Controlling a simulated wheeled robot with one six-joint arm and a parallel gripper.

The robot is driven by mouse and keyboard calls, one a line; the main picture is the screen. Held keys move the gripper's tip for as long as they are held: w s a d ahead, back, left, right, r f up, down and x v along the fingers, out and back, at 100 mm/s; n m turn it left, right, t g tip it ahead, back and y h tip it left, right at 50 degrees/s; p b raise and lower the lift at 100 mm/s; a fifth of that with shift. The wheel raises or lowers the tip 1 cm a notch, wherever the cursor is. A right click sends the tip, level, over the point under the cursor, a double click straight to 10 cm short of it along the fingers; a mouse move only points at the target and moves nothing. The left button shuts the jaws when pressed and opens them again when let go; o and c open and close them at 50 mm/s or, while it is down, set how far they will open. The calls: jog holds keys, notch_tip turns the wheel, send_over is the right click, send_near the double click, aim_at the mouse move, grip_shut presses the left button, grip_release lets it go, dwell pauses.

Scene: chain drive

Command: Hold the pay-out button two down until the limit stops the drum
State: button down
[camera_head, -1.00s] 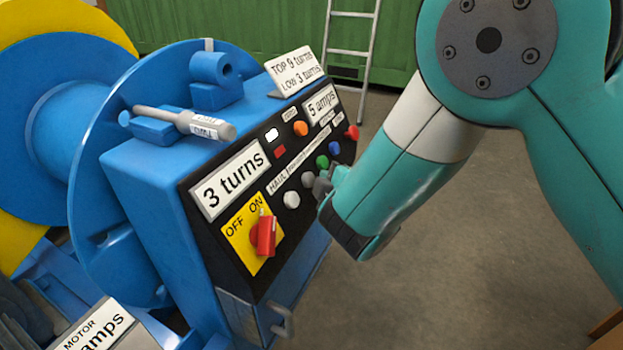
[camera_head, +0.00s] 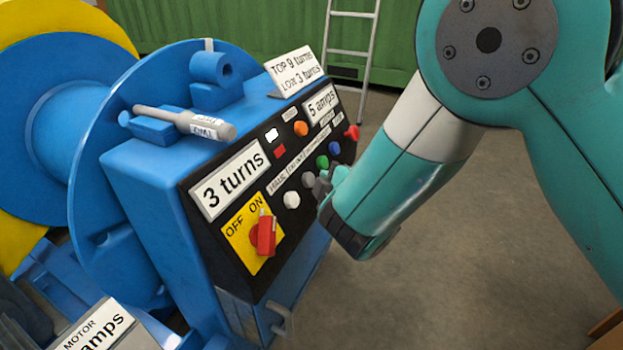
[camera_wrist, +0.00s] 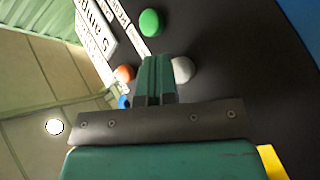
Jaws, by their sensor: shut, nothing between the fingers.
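The control panel (camera_head: 222,259) is the dark sloping face of the blue drive housing. A row of buttons runs along it: white (camera_head: 291,199), grey (camera_head: 308,180), green (camera_head: 322,162), blue (camera_head: 334,148) and red (camera_head: 352,132). The small labels are too blurred to tell which is pay-out two. My gripper (camera_head: 322,184) is shut and empty, its tips at the panel close to the grey button; contact is not clear. In the wrist view the shut fingers (camera_wrist: 156,62) lie between a pale grey button (camera_wrist: 182,69) and an orange one (camera_wrist: 124,72), below the green one. The blue drum (camera_head: 60,130) stands at left.
The turns display (camera_head: 230,180) reads 3 turns; another (camera_head: 321,104) reads 5 amps. A sign (camera_head: 294,72) reads TOP 9 turns, LOW 3 turns. A red switch (camera_head: 265,235) sits on a yellow OFF/ON plate. A ladder (camera_head: 352,52) stands behind; the floor at right is clear.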

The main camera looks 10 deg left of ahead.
jog(key=shift+a+f, duration=0.1)
jog(key=shift+w+a, duration=0.15)
jog(key=shift+a, duration=0.1)
